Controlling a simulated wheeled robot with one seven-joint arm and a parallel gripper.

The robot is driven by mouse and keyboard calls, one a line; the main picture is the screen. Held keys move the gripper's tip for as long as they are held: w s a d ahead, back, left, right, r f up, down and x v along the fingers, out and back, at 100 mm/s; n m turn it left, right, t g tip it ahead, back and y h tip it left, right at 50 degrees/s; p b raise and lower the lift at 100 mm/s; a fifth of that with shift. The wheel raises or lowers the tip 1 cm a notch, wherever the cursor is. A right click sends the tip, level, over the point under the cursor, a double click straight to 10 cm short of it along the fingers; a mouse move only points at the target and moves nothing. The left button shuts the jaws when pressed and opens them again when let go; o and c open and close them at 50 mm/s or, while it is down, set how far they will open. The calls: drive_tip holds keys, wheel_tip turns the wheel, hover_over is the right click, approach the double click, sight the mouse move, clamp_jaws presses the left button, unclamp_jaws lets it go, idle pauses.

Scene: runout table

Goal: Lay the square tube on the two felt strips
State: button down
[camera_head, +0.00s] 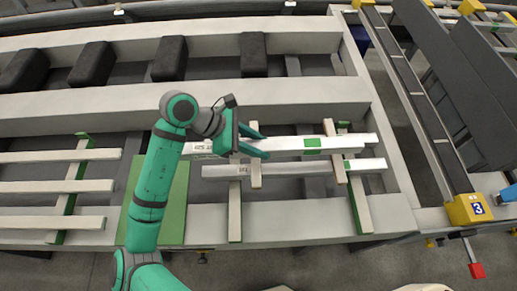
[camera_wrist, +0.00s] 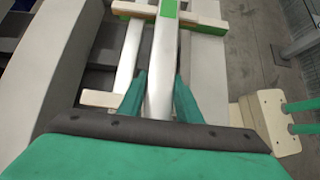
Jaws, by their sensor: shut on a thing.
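A long pale tube with a green band (camera_head: 312,145) lies lengthwise in the head view, and it runs away between my fingers in the wrist view (camera_wrist: 163,85). My gripper (camera_head: 262,141) is shut on this tube, with one green finger on each side of it. A second pale tube (camera_head: 290,171) lies nearly parallel, just nearer the front edge. Pale cross strips (camera_head: 256,172) and (camera_head: 341,168) lie across the tubes' direction. I cannot tell which strips carry felt, or whether the held tube touches them.
Longer crossbars (camera_head: 235,215) and (camera_head: 361,208) span the pale frame. Several pale bars (camera_head: 60,187) lie on the left beside a green panel (camera_head: 172,205). Dark blocks (camera_head: 168,58) line the back. A rail with a yellow block marked 3 (camera_head: 468,209) stands at right.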

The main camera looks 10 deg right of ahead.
drive_tip(key=shift+w+f, duration=0.3)
drive_tip(key=shift+w+d+f, duration=0.1)
drive_tip(key=shift+w+f, duration=0.05)
drive_tip(key=shift+f, duration=0.75)
drive_tip(key=shift+w+f, duration=0.1)
drive_tip(key=shift+f, duration=0.8)
drive_tip(key=c, duration=1.3)
unclamp_jaws()
drive_tip(key=shift+f, duration=0.15)
drive_tip(key=v, duration=1.2)
